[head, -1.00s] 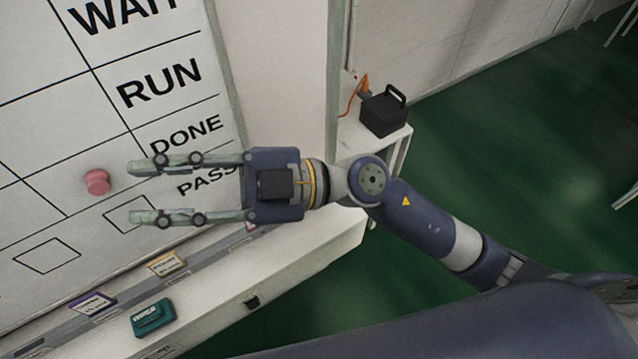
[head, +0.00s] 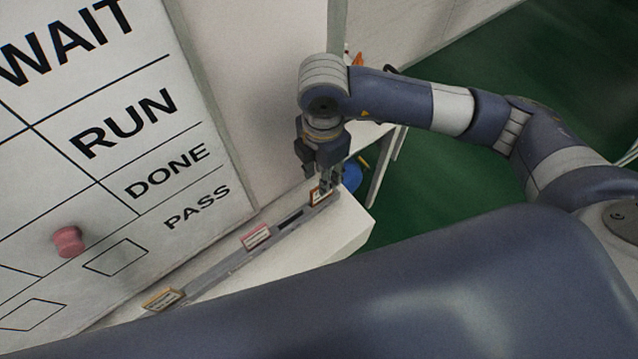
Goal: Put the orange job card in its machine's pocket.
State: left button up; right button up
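A card with an orange-brown edge (head: 319,197) stands at the far right end of a grey rail (head: 222,268) on the white ledge. My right gripper (head: 329,192) points down at this card, its fingers at the card and partly over it. I cannot tell whether the fingers are apart or closed on it. The machine's pocket cannot be made out. My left gripper is not in view.
A pink-edged card (head: 256,237) and a yellow-edged card (head: 163,298) stand farther left on the rail. A whiteboard (head: 105,215) with a pink knob (head: 68,241) rises behind. A blue round object (head: 351,174) is behind the gripper. Green floor lies right.

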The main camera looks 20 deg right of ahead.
aim_at(316, 199)
jog(key=f, duration=0.3)
jog(key=shift+s+f+p, duration=0.2)
jog(key=shift+f+p, duration=0.1)
jog(key=shift+p, duration=0.1)
notch_tip(316, 199, down, 4)
jog(key=shift+w+f+p, duration=0.15)
jog(key=shift+f+p, duration=0.05)
jog(key=shift+p, duration=0.65)
jog(key=shift+f, duration=0.25)
jog(key=shift+w, duration=0.1)
jog(key=c, duration=0.7)
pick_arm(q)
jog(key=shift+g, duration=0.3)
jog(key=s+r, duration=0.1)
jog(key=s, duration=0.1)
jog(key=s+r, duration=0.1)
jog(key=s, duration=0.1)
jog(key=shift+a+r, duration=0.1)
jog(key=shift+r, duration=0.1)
pick_arm(e)
grip_shut()
